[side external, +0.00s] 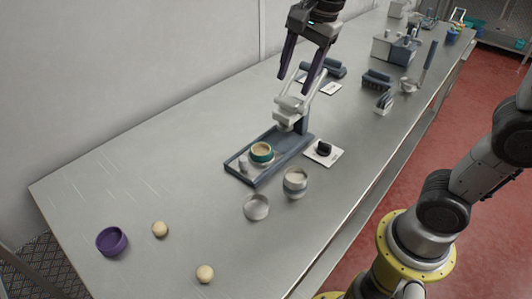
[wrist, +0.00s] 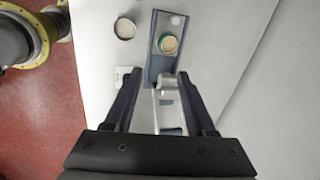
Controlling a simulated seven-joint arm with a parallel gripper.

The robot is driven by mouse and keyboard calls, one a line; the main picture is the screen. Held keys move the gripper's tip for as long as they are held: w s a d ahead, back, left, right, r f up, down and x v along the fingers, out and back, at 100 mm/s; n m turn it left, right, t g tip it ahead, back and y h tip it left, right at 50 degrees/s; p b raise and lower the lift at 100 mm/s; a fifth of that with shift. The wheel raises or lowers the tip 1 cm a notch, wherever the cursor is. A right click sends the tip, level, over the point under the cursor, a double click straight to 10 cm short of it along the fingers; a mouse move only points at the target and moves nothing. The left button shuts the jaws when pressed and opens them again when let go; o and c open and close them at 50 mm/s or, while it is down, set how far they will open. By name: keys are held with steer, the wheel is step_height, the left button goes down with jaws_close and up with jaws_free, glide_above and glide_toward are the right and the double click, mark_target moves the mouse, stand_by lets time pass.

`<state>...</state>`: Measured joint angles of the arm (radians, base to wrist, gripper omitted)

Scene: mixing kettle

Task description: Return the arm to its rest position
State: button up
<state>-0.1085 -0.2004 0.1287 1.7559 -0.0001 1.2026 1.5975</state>
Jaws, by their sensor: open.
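My gripper (side external: 303,63) is open and empty, held well above the table at the top of the side view. Its two dark fingers also show in the wrist view (wrist: 159,100), spread apart with nothing between them. Below it stands a blue-grey stand (side external: 236,170) with a light grey block and bars at its back end. A green-rimmed cup (side external: 262,153) with pale contents sits on the stand's tray; it also shows in the wrist view (wrist: 168,44). The gripper is apart from all of these.
A metal cup (side external: 295,183) and a round lid (side external: 256,207) sit beside the stand. A purple bowl (side external: 111,241) and two pale balls (side external: 160,229) lie at the near left. Dark brushes (side external: 377,79) and containers (side external: 396,47) stand toward the far end. The table's left part is mostly clear.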

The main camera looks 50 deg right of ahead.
steer(key=s+d+f+n+t, duration=0.1)
steer(key=s+f+n, duration=0.3)
steer(key=s+n, duration=0.4)
steer(key=s+d+f+n+t, duration=0.1)
steer(key=s+d+f+n, duration=0.1)
steer(key=s+n, duration=0.6)
steer(key=shift+d+f+t, duration=0.25)
steer(key=shift+f+t, duration=0.05)
steer(key=shift+f, duration=0.6)
